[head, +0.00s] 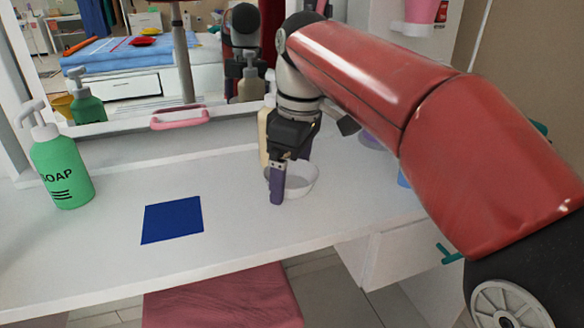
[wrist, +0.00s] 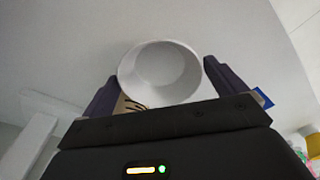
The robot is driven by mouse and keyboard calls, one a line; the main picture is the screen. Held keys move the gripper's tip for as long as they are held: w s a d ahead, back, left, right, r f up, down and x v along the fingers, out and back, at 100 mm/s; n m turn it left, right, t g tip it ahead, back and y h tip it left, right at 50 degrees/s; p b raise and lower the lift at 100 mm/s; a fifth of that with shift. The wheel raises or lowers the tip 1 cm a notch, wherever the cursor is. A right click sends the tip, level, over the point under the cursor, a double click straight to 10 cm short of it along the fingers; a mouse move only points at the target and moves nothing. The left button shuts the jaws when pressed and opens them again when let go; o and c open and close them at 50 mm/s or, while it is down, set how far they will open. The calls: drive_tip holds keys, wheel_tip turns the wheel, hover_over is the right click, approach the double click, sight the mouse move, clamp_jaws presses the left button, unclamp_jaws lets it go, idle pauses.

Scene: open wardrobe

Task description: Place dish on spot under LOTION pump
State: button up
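The white round dish (head: 302,181) stands on the white table, partly behind a purple finger of my gripper (head: 288,178). In the wrist view the dish (wrist: 160,72) lies between the two fingertips of my gripper (wrist: 160,72). The fingers are open, one on each side; contact is not clear. A cream bottle (head: 264,135), likely the lotion, stands behind my gripper, mostly hidden; its pump shows only in the mirror. A green SOAP pump bottle (head: 62,168) stands at the left. A blue square spot (head: 172,219) lies flat and bare on the table between soap and dish.
A mirror (head: 130,70) with a pink-handled ledge stands at the back. A pink stool (head: 222,298) is below the table's front edge. A purple item (head: 370,138) sits behind my arm. The tabletop between dish and blue square is clear.

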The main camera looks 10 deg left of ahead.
drive_tip(key=shift+r, duration=0.1)
drive_tip(key=r+p, duration=0.1)
drive_tip(key=r, duration=0.3)
drive_tip(key=r+p, duration=0.2)
drive_tip(key=r, duration=0.2)
drive_tip(key=d+r+p, duration=0.1)
drive_tip(key=r, duration=0.3)
drive_tip(key=shift+s+d, duration=0.1)
drive_tip(key=s+d+f+m+t, duration=0.1)
drive_tip(key=s+d+f+m, duration=0.4)
drive_tip(key=d+f, duration=0.2)
drive_tip(key=s+d+f+m+t, duration=0.2)
drive_tip(key=s+d+f+m, duration=0.2)
drive_tip(key=d+f, duration=0.3)
drive_tip(key=s+d+f+m+t+h, duration=0.1)
drive_tip(key=s+d+f+m, duration=0.4)
drive_tip(key=d, duration=0.5)
drive_tip(key=shift+s+d+f+m+t, duration=0.2)
drive_tip(key=shift+f+m+t, duration=0.15)
drive_tip(key=shift+f+m, duration=0.25)
drive_tip(key=shift+s+d+f+m+t, duration=0.1)
drive_tip(key=shift+d+f+m+t, duration=0.1)
drive_tip(key=shift+f+m+t, duration=0.4)
